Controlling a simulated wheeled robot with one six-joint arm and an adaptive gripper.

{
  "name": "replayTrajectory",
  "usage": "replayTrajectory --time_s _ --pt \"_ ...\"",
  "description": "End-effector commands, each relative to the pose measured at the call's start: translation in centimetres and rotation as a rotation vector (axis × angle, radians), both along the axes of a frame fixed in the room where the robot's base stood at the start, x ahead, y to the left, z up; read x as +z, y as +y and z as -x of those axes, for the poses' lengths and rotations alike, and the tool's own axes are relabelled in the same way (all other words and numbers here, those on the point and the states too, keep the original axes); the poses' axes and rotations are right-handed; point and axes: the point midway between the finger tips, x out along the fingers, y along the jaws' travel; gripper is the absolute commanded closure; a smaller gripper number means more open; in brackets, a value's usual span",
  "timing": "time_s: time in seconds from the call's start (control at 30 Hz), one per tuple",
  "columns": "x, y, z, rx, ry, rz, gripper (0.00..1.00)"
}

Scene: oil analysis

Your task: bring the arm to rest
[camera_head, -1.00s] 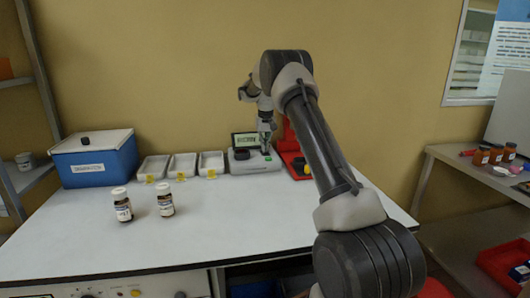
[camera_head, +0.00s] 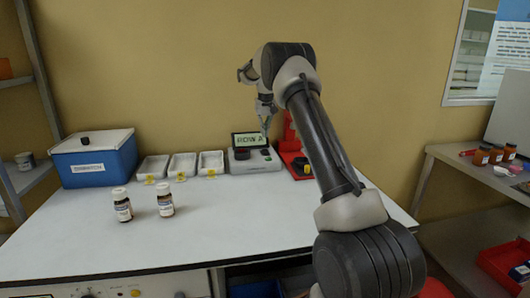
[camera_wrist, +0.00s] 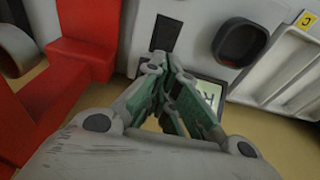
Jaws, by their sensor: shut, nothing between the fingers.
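My gripper (camera_head: 265,127) is raised in front of the back wall, just above the right part of a white instrument (camera_head: 254,165). In the wrist view my gripper (camera_wrist: 168,68) shows its green-sided fingers drawn together at the tips, with nothing between them. The instrument's screen (camera_head: 249,140) is lit with dark letters on pale green; the fingers partly cover it in the wrist view (camera_wrist: 212,92). My arm reaches up from the lower right and bends down over the instrument.
A red stand (camera_head: 290,150) is right of the instrument. White trays (camera_head: 183,166) and a blue box (camera_head: 95,160) stand to the left. Two brown bottles (camera_head: 122,205) (camera_head: 166,200) stand on the white table (camera_head: 240,225). The table's front middle is clear.

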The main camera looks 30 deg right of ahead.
Motion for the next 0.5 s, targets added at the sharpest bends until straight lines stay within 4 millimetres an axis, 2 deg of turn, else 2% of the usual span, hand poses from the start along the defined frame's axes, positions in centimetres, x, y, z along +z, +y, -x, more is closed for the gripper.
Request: replayTrajectory --time_s 0.43,0.5 --pt "0.03 -0.02 -0.14 0.008 -0.006 0.002 1.0" --pt "-0.83 0.04 0.11 0.019 0.001 0.002 1.0"
